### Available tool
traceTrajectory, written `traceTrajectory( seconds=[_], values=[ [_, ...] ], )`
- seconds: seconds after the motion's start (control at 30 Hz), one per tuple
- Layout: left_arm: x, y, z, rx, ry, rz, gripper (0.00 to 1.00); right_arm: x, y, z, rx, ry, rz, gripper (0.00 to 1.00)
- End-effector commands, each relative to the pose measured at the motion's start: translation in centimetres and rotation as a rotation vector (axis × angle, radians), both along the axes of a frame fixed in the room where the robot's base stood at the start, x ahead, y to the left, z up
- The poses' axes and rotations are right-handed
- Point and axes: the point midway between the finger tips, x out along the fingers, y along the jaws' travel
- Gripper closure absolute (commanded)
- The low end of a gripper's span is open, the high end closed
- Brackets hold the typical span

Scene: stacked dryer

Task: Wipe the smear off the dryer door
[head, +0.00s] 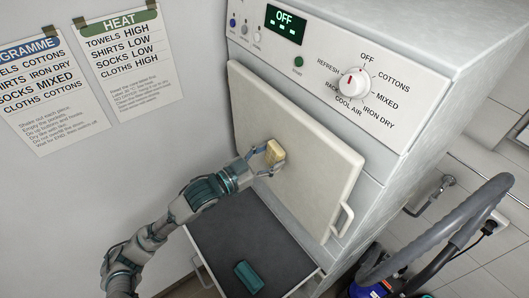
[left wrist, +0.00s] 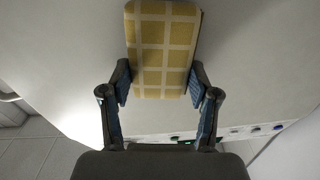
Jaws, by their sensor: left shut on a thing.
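The dryer door (head: 300,130) is a pale cream panel on the dryer front, with a bar handle (head: 341,221) at its lower right. It also fills much of the left wrist view (left wrist: 255,70). My left gripper (head: 265,158) is at the left-middle part of the door. It is shut on a yellow checked pad (head: 276,151), which is at the door's face. In the left wrist view the pad (left wrist: 162,50) sits between the two fingers. I cannot make out a smear on the visible door; the pad and gripper hide part of it. My right gripper is not in view.
A pulled-out dark-topped shelf (head: 225,228) below the door holds a teal block (head: 248,277). The control panel (head: 340,75) with its dial is above. A grey hose (head: 440,235) curves at the right. Two notices (head: 125,60) hang on the left wall.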

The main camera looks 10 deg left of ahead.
Motion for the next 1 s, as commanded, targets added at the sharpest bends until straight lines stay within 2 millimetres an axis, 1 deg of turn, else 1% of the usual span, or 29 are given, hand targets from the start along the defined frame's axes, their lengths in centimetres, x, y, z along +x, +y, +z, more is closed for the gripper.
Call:
traceTrajectory(
  seconds=[0.07, 0.27, 0.53, 0.77, 1.0],
  values=[
    [-0.5, -0.5, 0.0, -0.001, -0.001, -0.003, 0.67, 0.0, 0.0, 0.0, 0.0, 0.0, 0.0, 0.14],
    [-0.9, -0.9, 0.0, -0.001, 0.0, -0.002, 0.67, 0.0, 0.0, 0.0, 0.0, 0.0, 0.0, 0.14],
    [-2.6, -2.6, 0.0, -0.002, 0.001, -0.004, 0.67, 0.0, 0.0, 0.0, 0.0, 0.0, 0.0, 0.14],
    [-3.2, -3.2, 0.0, -0.001, 0.0, -0.003, 0.67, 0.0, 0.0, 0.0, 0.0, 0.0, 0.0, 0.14],
    [-4.6, -4.8, 0.0, -0.003, 0.001, -0.004, 0.67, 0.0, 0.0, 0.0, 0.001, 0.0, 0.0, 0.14]
  ],
)
